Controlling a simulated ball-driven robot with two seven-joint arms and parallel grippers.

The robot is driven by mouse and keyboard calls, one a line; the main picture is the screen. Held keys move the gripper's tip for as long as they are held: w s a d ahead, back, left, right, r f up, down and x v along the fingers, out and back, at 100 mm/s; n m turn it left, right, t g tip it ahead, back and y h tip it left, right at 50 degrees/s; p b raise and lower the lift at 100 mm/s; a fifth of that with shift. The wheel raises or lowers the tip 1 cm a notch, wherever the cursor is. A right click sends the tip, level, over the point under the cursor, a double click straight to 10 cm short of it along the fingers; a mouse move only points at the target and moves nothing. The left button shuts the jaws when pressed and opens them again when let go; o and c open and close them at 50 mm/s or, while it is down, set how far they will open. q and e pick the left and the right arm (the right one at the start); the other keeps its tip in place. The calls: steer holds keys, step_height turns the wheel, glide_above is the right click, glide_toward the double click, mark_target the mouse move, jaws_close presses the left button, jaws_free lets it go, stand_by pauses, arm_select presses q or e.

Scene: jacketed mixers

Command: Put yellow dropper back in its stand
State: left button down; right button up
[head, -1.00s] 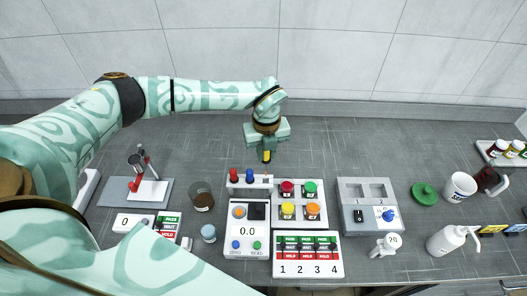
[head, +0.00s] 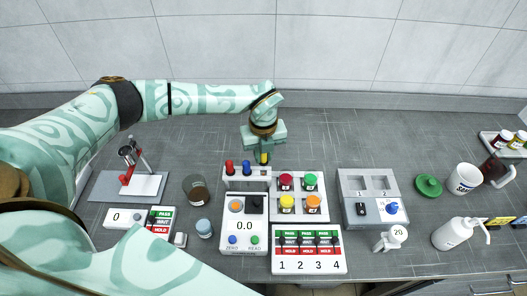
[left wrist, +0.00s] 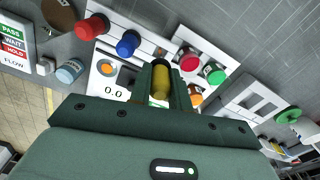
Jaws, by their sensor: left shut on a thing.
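My left gripper (head: 263,155) is shut on the yellow dropper (left wrist: 160,80), whose yellow bulb shows between the fingers in the left wrist view. In the head view a bit of the yellow dropper (head: 264,158) shows just behind the right end of the white dropper stand (head: 238,182). A red dropper (head: 229,167) and a blue dropper (head: 246,167) stand upright in the stand's left part. They also show in the left wrist view, the red dropper (left wrist: 92,27) left of the blue dropper (left wrist: 128,44). The held dropper's lower end is hidden, so I cannot tell whether it touches the stand. My right gripper is out of view.
Red, green, yellow and orange capped items sit in a rack (head: 298,216) right of the stand. A meter reading 0.0 (head: 246,226) lies in front. A dark beaker (head: 195,190) and small blue-lidded jar (head: 204,228) stand left. The counter behind is clear.

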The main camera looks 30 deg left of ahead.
mark_target(263, 164)
arm_select(q)
steer(key=shift+f+b, duration=0.55)
steer(key=shift+f, duration=0.6)
steer(key=shift+f+b, duration=0.75)
steer(key=shift+f, duration=0.6)
steer(key=c, duration=0.7)
jaws_free()
steer(key=shift+c, duration=0.2)
steer(key=shift+r, duration=0.1)
step_height(263, 164, up, 6)
steer(key=p, duration=0.5)
steer(key=shift+p, duration=0.4)
